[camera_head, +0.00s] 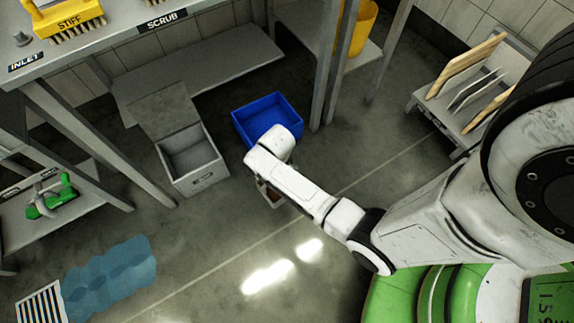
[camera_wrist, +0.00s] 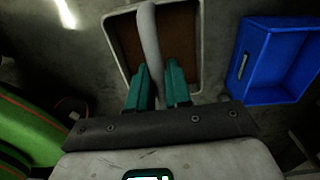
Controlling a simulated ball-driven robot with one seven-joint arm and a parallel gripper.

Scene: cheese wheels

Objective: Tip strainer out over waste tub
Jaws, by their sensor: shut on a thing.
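My gripper (camera_wrist: 158,92), with teal fingers, is shut on the pale curved handle (camera_wrist: 147,28) of the strainer. The strainer (camera_wrist: 195,45) is a box with a pale rim and a brown inside; whether the brown is waste is unclear. In the head view the strainer (camera_head: 266,196) shows partly below my wrist, above the floor. A blue open tub (camera_head: 240,128) stands on the floor just behind my wrist; it is also in the wrist view (camera_wrist: 272,60), right of the strainer and apart from it. I cannot tell whether this is the waste tub.
A grey open bin (camera_head: 198,182) stands left of the blue tub. A blue wet patch (camera_head: 110,278) and a striped floor grate (camera_head: 40,308) lie lower left. Table legs stand left and behind; a rack with boards (camera_head: 465,65) is at right.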

